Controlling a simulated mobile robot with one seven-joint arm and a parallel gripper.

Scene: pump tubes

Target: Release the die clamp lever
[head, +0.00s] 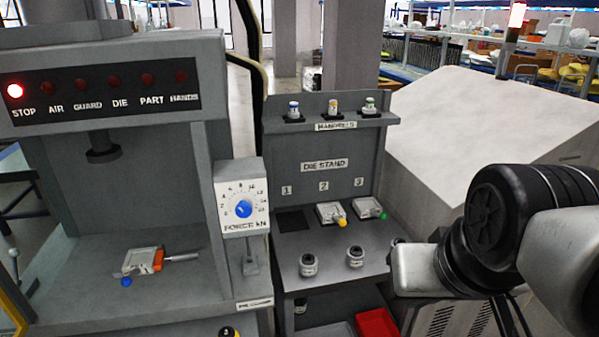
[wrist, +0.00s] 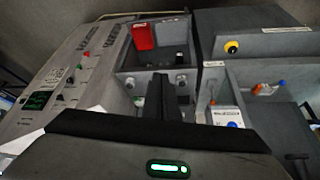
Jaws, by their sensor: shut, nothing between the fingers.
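The press bed holds a silver die (head: 138,262) with an orange block and a blue knob. A grey bar handle (head: 182,257) sticks out to the right of the orange block; it looks like the clamp lever, lying about level. The die also shows small in the wrist view (wrist: 268,87). A grey upright piece (head: 250,262) stands below the force dial; I cannot tell whether it moves. My gripper shows in the wrist view (wrist: 172,88) with its dark fingers together and empty. It is well right of the press, apart from the die.
The force dial box (head: 241,197) juts out at the press's right front. The die stand (head: 325,165) carries two dies, jars and mandrels. A red bin (head: 377,323) is below. A grey cabinet (head: 470,110) stands behind my arm.

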